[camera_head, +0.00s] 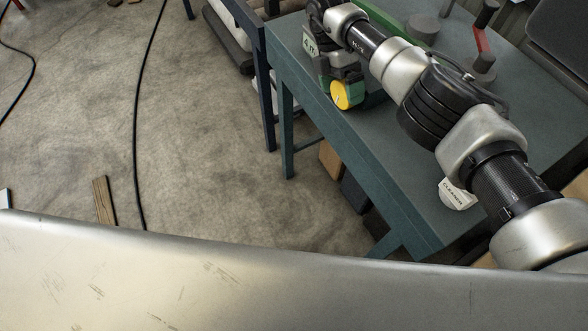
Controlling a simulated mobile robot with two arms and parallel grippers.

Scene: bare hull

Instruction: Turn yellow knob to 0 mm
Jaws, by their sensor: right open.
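The yellow knob (341,95) is a round disc with a thin dark pointer line on its face. It is at the near left edge of the blue-green workbench (400,187), with green parts around it. My right arm reaches in from the right over the bench. My right gripper (343,81) is open at the knob, just above and behind it in the picture. The fingertips are small and partly hidden, so I cannot tell whether they touch the knob. Any scale on the knob is too small to read. My left gripper is not in view.
A red-and-black handled tool (482,40) and a grey cylinder (423,28) stand farther back on the bench. A white round labelled item (456,194) lies near its front. A black cable (137,130) and a wooden plank (104,201) lie on the otherwise largely clear concrete floor.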

